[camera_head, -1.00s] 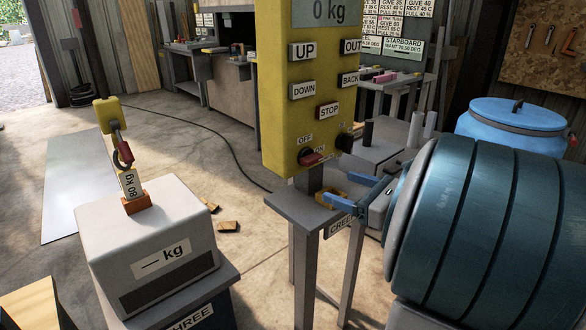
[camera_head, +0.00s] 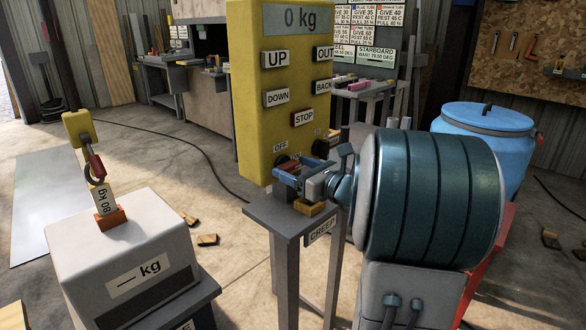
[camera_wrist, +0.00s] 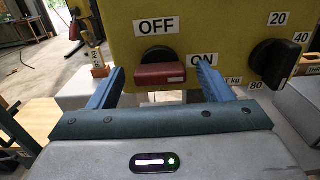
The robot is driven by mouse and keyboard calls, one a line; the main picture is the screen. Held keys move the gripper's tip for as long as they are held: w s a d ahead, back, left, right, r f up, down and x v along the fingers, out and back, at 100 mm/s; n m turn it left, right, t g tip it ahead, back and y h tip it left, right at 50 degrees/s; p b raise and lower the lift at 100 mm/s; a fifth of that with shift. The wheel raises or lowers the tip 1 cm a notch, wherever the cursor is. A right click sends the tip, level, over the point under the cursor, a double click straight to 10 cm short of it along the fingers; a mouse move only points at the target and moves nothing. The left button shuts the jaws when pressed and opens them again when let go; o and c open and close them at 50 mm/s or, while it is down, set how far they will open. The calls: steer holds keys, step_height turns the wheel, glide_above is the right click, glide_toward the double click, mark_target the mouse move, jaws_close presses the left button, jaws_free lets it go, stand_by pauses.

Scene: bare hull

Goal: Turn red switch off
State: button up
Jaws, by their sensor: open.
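The red switch (camera_wrist: 160,75) is a red bar handle on a dark round knob, on the lower front of a yellow control box (camera_head: 262,100). In the wrist view its handle lies about level, its right end towards the ON label (camera_wrist: 203,60); the OFF label (camera_wrist: 157,27) is above it. My gripper (camera_wrist: 160,67) is open, one blue finger on each side of the switch, with a visible gap on both sides. In the head view my gripper (camera_head: 292,170) is right at the box's lower front and mostly hides the switch.
A black dial (camera_wrist: 277,62) with numbers is right of the switch. A small stand (camera_head: 268,222) with a CREEP label is below the box. A white weight block (camera_head: 95,240) stands at left, a blue barrel (camera_head: 487,140) at right.

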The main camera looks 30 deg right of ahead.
steer(key=shift+w+a, duration=0.15)
steer(key=shift+w, duration=0.25)
steer(key=shift+a, duration=0.1)
steer(key=c, duration=1)
